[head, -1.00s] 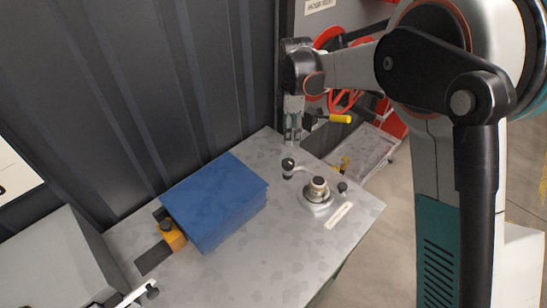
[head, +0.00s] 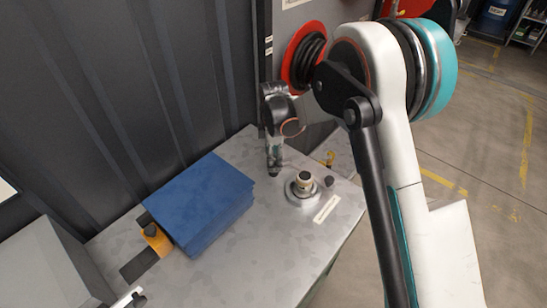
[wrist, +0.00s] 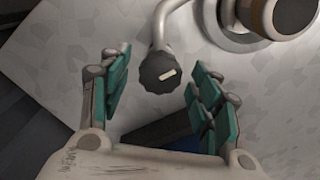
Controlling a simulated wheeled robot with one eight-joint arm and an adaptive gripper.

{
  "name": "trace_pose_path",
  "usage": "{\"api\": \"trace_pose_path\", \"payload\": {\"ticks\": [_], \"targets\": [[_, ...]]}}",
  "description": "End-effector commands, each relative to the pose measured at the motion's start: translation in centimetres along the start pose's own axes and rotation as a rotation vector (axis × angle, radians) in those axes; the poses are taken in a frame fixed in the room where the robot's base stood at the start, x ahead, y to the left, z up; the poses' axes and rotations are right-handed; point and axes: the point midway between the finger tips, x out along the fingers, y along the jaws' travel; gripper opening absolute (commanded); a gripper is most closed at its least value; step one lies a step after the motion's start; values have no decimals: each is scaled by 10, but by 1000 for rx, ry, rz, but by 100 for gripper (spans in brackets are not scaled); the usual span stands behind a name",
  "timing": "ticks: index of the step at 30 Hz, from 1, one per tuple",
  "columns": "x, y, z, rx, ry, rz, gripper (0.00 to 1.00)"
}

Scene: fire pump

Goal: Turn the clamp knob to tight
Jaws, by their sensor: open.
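A black ridged knob (wrist: 157,72) with a pale mark on its face sits at the end of a bent grey rod (wrist: 164,22). My gripper (wrist: 158,62) is open in the wrist view, with green-padded fingers left and right of the knob and a gap on both sides. The rod leads to a round metal base with a tan and dark cap (wrist: 285,16). In the head view my gripper (head: 274,160) points down over the knob's place at the bench's back; the knob is mostly hidden there. The capped fitting (head: 305,182) stands to its right.
A blue block (head: 200,205) lies on the metal bench (head: 250,265), with a yellow part (head: 155,237) at its left. A small dark knob (head: 329,181) and a pale label (head: 326,209) are near the capped fitting. A dark ribbed wall stands behind. The bench front is clear.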

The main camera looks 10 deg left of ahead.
Motion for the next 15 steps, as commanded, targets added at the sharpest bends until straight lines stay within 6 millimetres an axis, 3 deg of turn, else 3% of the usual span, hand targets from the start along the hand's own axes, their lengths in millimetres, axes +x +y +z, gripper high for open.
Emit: {"api": "trace_pose_path", "payload": {"ticks": [8, 15], "targets": [[2, 0, 0, 0, 0, 0, 57], [2, 0, 0, 0, 0, 0, 13]]}}
